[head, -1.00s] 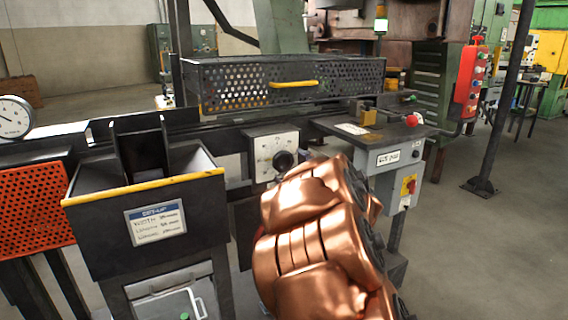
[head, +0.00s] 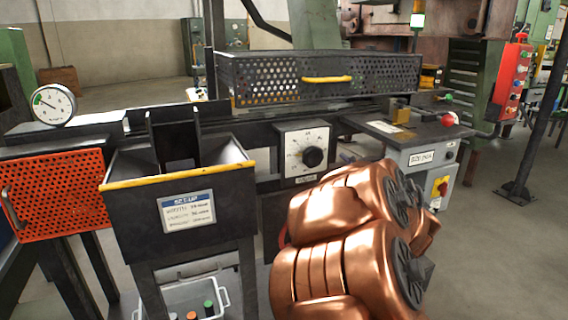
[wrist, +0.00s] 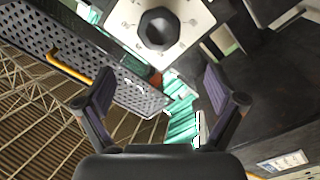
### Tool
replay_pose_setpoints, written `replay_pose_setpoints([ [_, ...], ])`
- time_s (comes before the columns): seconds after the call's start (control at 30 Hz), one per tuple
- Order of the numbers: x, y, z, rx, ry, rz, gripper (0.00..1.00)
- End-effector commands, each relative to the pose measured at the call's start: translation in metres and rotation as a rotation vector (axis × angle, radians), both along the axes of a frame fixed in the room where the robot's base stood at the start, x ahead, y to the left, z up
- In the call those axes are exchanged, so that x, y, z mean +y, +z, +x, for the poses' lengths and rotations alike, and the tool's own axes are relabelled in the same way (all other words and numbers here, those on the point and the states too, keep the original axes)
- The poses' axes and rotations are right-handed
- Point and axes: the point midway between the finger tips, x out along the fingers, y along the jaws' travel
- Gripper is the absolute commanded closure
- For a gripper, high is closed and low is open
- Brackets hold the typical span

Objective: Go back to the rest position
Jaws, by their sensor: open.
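My gripper (wrist: 158,112) shows in the wrist view with its two dark fingers spread wide and nothing between them. Beyond the fingers are a white dial plate with a black knob (wrist: 158,28) and a dark perforated guard (wrist: 85,62). In the head view my copper-coloured arm is folded in the lower middle and right, in front of the machine. The gripper itself is hidden there. The dial plate with its black knob (head: 312,157) stands just above and behind the arm.
A black bin (head: 180,190) with a yellow front edge stands left of my arm. An orange perforated panel (head: 60,195) and a round gauge (head: 54,104) are farther left. A grey control box (head: 425,170) stands right of the arm. Open floor (head: 500,260) lies at the right.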

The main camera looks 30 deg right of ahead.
Motion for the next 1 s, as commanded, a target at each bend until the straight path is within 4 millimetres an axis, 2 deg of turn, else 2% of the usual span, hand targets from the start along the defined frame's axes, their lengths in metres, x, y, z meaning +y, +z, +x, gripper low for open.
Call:
replay_pose_setpoints([
  [0.27, -0.002, 0.001, 0.001, 0.01, -0.025, 0.004, 0.06],
  [0.53, -0.015, -0.006, -0.005, 0.104, -0.226, 0.065, 0.06],
  [0.73, -0.018, -0.027, -0.023, 0.219, -0.389, 0.159, 0.06],
  [0.87, -0.011, -0.045, -0.04, 0.307, -0.477, 0.232, 0.06],
  [1.0, 0.005, -0.069, -0.062, 0.419, -0.557, 0.317, 0.06],
])
